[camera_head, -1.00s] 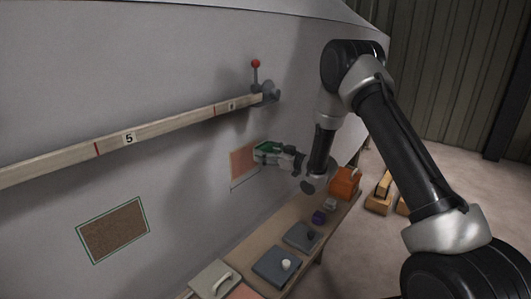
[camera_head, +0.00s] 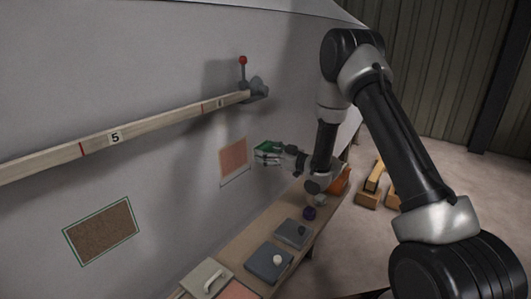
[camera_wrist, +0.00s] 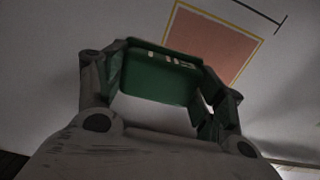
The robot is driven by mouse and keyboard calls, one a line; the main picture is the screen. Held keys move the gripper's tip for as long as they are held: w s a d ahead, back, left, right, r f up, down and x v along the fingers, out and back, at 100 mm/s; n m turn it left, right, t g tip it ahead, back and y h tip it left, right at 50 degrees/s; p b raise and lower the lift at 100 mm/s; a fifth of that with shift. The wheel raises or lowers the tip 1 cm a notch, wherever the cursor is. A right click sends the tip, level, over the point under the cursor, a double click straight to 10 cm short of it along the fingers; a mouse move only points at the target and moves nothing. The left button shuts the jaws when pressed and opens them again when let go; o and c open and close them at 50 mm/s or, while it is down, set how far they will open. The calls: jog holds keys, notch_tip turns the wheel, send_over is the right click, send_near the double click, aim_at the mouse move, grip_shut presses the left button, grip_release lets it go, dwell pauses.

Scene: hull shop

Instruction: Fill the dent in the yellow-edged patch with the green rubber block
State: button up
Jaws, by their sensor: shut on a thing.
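The yellow-edged patch (camera_head: 233,160) is a pinkish-red rectangle on the grey hull wall. It also shows in the wrist view (camera_wrist: 212,42), upper right, partly covered by what I hold. My gripper (camera_head: 272,153) is shut on the green rubber block (camera_head: 266,147), to the right of the patch in the head view. In the wrist view the green block (camera_wrist: 155,78) sits between the fingers, with small pale marks near its top edge. A gap shows between block and patch in the head view. I cannot make out the dent.
A wooden batten (camera_head: 135,134) marked 5 runs along the hull to a red-knobbed clamp (camera_head: 250,85). A green-edged brown patch (camera_head: 101,231) is lower left. Below, a bench (camera_head: 243,240) holds grey handled tools (camera_head: 268,263), a purple item (camera_head: 309,213) and an orange box (camera_head: 340,178).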

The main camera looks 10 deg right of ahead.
jog(key=shift+v, duration=2.5)
jog(key=shift+d, duration=0.15)
jog(key=shift+v, duration=1.9)
